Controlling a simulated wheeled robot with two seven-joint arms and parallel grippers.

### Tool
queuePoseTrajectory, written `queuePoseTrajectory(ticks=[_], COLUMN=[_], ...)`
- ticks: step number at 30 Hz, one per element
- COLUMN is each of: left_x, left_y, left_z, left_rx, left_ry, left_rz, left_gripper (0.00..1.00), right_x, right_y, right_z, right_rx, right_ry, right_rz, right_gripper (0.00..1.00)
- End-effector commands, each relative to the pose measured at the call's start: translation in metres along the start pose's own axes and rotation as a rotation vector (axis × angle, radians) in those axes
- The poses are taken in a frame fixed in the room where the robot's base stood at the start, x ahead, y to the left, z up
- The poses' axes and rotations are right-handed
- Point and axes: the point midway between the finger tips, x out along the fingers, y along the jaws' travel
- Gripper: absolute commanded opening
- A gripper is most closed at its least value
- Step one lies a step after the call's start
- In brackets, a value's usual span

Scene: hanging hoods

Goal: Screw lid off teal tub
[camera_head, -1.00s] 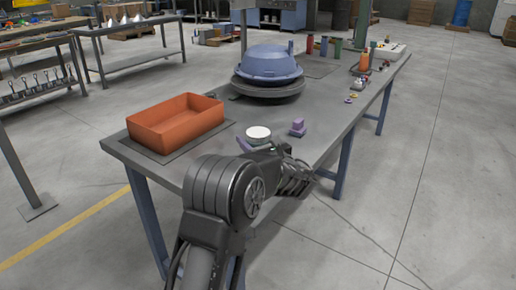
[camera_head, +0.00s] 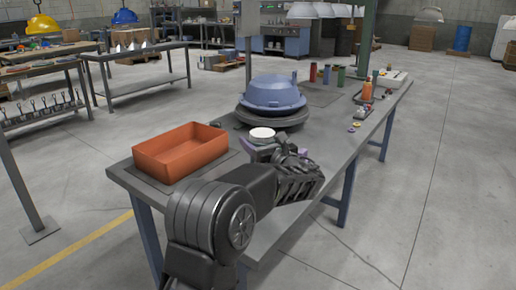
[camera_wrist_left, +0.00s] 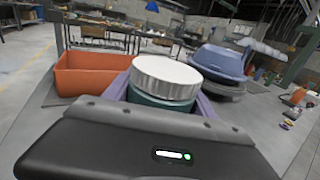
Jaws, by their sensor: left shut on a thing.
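The teal tub (camera_wrist_left: 150,100) stands upright in the left wrist view, capped by a white lid (camera_wrist_left: 165,75) with a ribbed rim. The lid also shows in the head view (camera_head: 262,133), near the table's front part. My left gripper (camera_head: 266,147) has purple fingers on both sides of the tub and is shut on its teal body, below the lid. The lid sits on top of the tub and is not gripped. The fingertips' far ends and most of the tub are hidden. My right gripper is not in view.
An orange bin (camera_head: 180,152) stands on the grey table (camera_head: 327,140) to the left of the tub. A blue domed hood (camera_head: 272,93) sits behind the tub. Small bottles and parts (camera_head: 367,90) stand along the right side. Some table surface right of the tub is clear.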

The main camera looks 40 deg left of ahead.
Motion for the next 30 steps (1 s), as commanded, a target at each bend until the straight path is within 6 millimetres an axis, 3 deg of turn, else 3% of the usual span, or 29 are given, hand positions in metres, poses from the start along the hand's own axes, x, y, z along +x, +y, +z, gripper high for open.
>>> queuePoseTrajectory(ticks=[15,16,30], left_x=[0.0001,0.0001,0.0001], left_y=[0.0002,0.0001,0.0002], left_z=[0.0007,0.0007,0.0008], left_rx=[-0.001,-0.001,-0.001], left_ry=[-0.002,-0.002,-0.002], left_rz=[0.001,0.001,0.001], left_gripper=[0.01,0.62,0.23], right_x=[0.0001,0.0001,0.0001], right_y=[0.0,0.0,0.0], right_z=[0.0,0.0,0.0], right_rx=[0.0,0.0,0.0], right_ry=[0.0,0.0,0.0], right_rz=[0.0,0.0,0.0], right_gripper=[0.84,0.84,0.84])
